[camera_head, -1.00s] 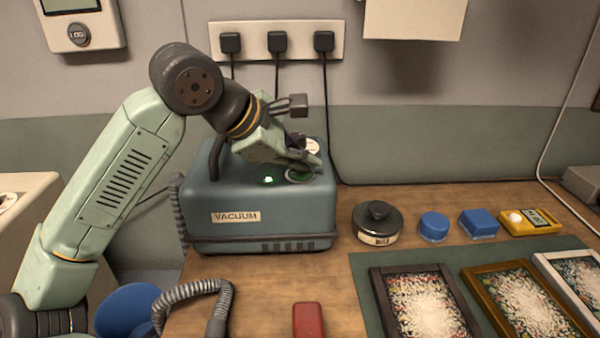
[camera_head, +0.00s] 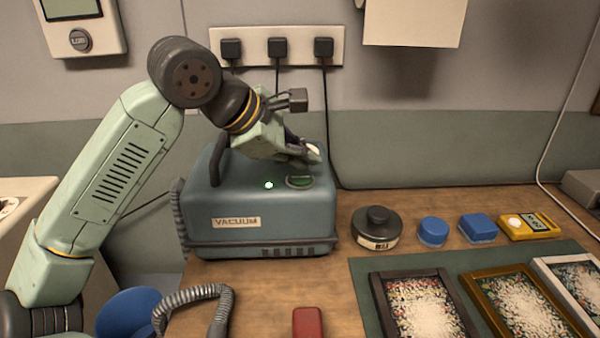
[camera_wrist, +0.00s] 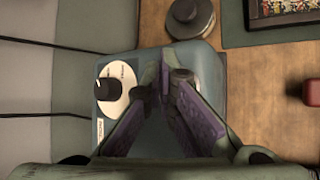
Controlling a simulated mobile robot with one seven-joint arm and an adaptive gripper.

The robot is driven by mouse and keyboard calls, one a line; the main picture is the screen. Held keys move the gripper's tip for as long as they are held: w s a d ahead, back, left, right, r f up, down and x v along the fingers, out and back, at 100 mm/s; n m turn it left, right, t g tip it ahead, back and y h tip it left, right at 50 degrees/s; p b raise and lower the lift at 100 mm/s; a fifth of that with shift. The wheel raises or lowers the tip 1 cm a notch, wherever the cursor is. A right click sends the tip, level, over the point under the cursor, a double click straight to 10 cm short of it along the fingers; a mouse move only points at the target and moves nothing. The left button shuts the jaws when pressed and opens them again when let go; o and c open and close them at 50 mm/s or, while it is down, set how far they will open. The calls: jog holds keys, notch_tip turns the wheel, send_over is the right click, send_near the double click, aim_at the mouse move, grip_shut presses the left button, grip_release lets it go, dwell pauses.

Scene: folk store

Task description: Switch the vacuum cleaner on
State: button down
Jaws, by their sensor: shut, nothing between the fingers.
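The blue-grey vacuum cleaner (camera_head: 250,205) stands on the wooden bench, with a "VACUUM" label (camera_head: 236,222) on its front. A small light (camera_head: 268,185) glows green on its top. To the right of the light is a round green button (camera_head: 299,182) with a dark rim. My gripper (camera_head: 312,157) is shut and empty just above the top, behind the button and apart from it. In the wrist view my fingers (camera_wrist: 165,75) meet over the vacuum. A white dial plate with a black knob (camera_wrist: 112,88) shows to their left; the fingers partly cover the button to their right.
Three plugs (camera_head: 278,48) sit in a wall strip behind the vacuum, their cords hanging down. Framed pictures (camera_head: 421,306) and a red object (camera_head: 308,323) lie in front. A ribbed hose (camera_head: 190,294) curls at the left.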

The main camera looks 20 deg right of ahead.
aim_at(302, 179)
jog(key=shift+r+p, duration=1.25)
jog(key=shift+r, duration=1.35)
